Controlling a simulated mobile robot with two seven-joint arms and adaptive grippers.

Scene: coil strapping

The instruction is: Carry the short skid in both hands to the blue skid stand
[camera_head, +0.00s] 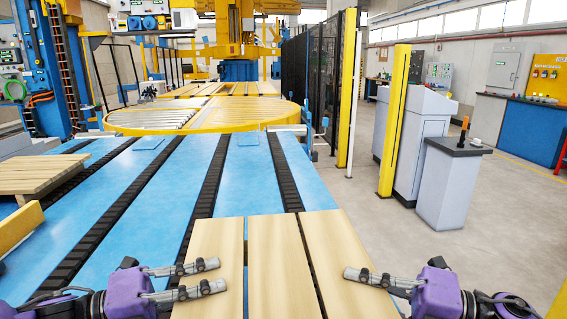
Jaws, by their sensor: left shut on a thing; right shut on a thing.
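The short skid (273,265), pale wooden boards with narrow gaps, is in front of me at the bottom middle of the head view. Its near end is cut off by the frame. My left gripper (212,276) is shut on the skid at its left side, with fingers lying over the left board. My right gripper (352,274) is shut on the skid at its right side, a finger over the right board. The undersides of both grips are hidden. I cannot pick out a separate blue skid stand in this view.
A blue conveyor deck (168,185) with black chain strips lies ahead. Another wooden skid (38,173) is at the left. A yellow-rimmed round table (205,118) stands beyond. Grey cabinets (450,184) and a yellow post (394,120) stand right. The floor (475,240) at right is clear.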

